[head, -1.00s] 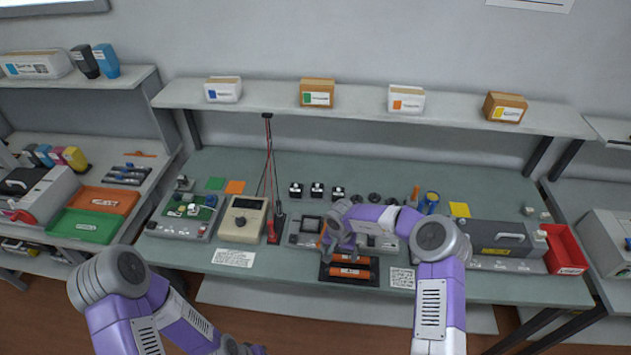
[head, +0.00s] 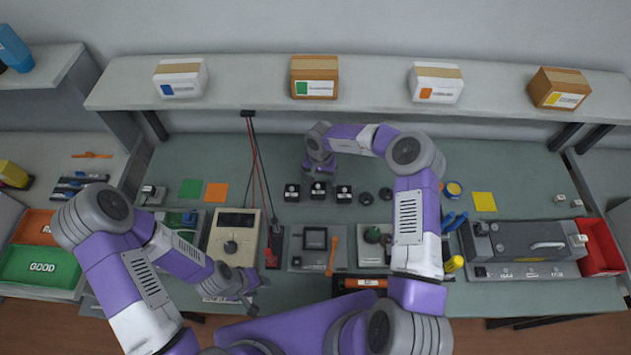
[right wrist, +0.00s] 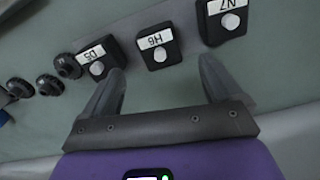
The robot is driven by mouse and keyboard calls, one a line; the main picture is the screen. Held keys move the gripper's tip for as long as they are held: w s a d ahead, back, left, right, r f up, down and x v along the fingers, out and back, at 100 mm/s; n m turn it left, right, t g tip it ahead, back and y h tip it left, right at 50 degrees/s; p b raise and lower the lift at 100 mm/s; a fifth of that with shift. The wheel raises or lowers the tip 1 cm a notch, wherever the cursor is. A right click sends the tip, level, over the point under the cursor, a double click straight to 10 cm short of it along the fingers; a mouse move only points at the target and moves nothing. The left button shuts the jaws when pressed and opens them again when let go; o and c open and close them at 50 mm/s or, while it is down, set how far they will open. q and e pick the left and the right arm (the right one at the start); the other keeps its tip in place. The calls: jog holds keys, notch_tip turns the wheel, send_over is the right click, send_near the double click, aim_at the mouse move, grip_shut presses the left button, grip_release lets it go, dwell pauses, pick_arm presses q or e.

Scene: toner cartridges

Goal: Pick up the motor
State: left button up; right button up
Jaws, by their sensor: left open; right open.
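Three small black motor-like blocks, each with a white label and a round silver shaft, stand in a row on the bench: the left one (head: 292,192), the middle one (head: 318,190) and the right one (head: 344,194). In the right wrist view the middle block (right wrist: 158,45) shows between the fingertips, with one block (right wrist: 97,60) to the left and another (right wrist: 222,20) to the right. My right gripper (head: 320,172) is open and empty, just behind the middle block; its fingers also show in the right wrist view (right wrist: 162,72). My left gripper (head: 255,289) is open and empty near the bench's front edge.
Dark round gears (head: 366,198) lie right of the blocks. A beige meter (head: 233,238) with red and black leads stands at the left. A grey fixture (head: 314,246) is in front. Boxes line the shelf (head: 240,92) above. The bench behind the blocks is mostly clear.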

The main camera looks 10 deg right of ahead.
aim_at(318, 186)
pick_arm(q)
jog(key=shift+s+r+p, duration=0.15)
jog(key=shift+r+p, duration=0.2)
pick_arm(e)
jog(key=f, duration=0.6)
jog(key=shift+s+a, duration=0.2)
jog(key=c, duration=1.2)
pick_arm(q)
jog(key=shift+r, duration=0.1)
pick_arm(e)
jog(key=shift+r, duration=0.15)
